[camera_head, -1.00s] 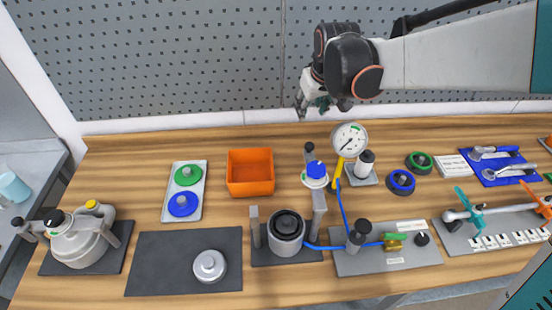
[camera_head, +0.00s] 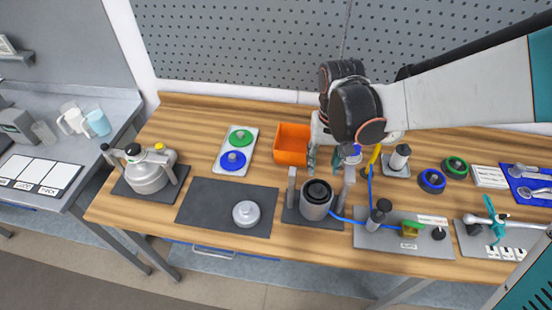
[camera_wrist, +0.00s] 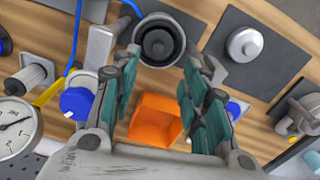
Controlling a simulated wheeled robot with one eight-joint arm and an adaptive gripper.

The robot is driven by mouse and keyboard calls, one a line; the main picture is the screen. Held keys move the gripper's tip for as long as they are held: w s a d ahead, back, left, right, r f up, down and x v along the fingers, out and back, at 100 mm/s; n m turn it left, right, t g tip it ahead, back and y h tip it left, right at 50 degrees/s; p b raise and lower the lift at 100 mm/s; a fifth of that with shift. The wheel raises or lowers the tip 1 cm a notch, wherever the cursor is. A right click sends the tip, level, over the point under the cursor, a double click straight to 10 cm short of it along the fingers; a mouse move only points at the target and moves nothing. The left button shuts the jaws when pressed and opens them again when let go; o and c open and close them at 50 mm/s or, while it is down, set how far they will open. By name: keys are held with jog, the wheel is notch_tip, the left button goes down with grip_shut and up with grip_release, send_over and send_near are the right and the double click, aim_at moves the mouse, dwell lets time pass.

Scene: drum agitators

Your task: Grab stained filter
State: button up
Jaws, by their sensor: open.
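My gripper (camera_head: 324,163) is open and empty, its teal fingers pointing down above the bench, behind the grey filter housing (camera_head: 316,205). The housing stands upright between two grey posts and is open at the top. A dark ring-shaped part (camera_head: 317,190) sits inside it; I cannot tell for sure whether this is the stained filter. In the wrist view the dark ring (camera_wrist: 158,45) lies just beyond and between the fingertips (camera_wrist: 161,72). A white pleated filter with a dark cap (camera_head: 399,157) stands on a grey base to the right; it also shows in the wrist view (camera_wrist: 33,77).
An orange bin (camera_head: 291,146) stands behind left of the housing. A round metal lid (camera_head: 246,213) lies on a dark mat (camera_head: 205,205). A blue-capped part and a gauge (camera_wrist: 14,133) are close to the gripper. A blue hose (camera_head: 345,218) runs right.

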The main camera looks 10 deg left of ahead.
aim_at(318, 186)
jog(key=f+b, duration=0.2)
jog(key=f, duration=0.1)
jog(key=f+b, duration=0.2)
jog(key=f, duration=0.2)
jog(key=f+b, duration=0.2)
jog(key=f, duration=0.2)
jog(key=shift+w, duration=0.3)
jog(key=shift+r, duration=0.15)
grip_shut()
